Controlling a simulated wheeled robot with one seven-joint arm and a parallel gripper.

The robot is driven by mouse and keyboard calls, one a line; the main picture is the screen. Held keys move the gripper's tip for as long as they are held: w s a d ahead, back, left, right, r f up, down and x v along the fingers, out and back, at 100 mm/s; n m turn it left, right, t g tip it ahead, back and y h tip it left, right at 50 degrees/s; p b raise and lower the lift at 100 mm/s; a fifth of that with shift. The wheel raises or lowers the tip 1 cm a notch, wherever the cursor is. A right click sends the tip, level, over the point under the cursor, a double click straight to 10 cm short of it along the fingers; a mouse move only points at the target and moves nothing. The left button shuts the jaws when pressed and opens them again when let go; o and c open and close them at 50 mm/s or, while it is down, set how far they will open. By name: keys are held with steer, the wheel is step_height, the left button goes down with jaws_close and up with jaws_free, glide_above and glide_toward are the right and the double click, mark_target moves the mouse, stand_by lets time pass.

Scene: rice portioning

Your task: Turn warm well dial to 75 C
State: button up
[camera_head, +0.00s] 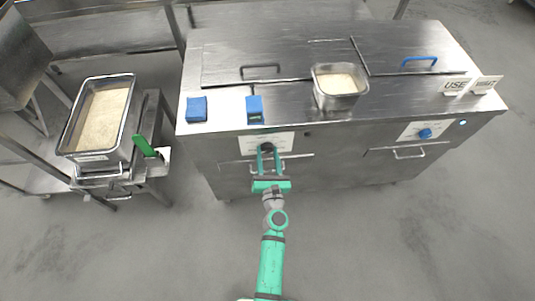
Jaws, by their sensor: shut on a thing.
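The steel warm well cabinet (340,160) stands ahead, with a white dial plate (284,137) on the left of its front. My gripper (267,150) is at this plate, its two green fingers on either side of a dark dial (267,146). The fingers are shut on the dial, which they partly cover. The markings and the dial's setting are too small to read. A second plate with a blue dial (425,133) is on the right of the front, apart from my gripper.
A steel pan of rice (341,93) and two blue blocks (196,109) (255,109) sit on the cabinet top. Small signs (455,86) stand at its right. A large rice pan (128,145) with a green-handled tool (145,146) is on the left cart. The floor in front is clear.

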steer(key=m, duration=0.4)
steer(key=shift+a+m, duration=0.1)
steer(key=shift+m, duration=0.2)
steer(key=m, duration=0.5)
steer(key=shift+a+r, duration=0.1)
steer(key=m, duration=0.3)
steer(key=shift+d, duration=0.2)
steer(key=m, duration=0.6)
steer(key=shift+a+m, duration=0.1)
steer(key=shift+m, duration=0.2)
steer(key=m, duration=0.4)
steer(key=shift+s+m, duration=0.1)
steer(key=shift+m, duration=0.2)
steer(key=m, duration=0.9)
steer(key=shift+d+r, duration=0.1)
steer(key=shift+d, duration=0.15)
steer(key=shift+a+m, duration=0.1)
steer(key=shift+m, duration=1.5)
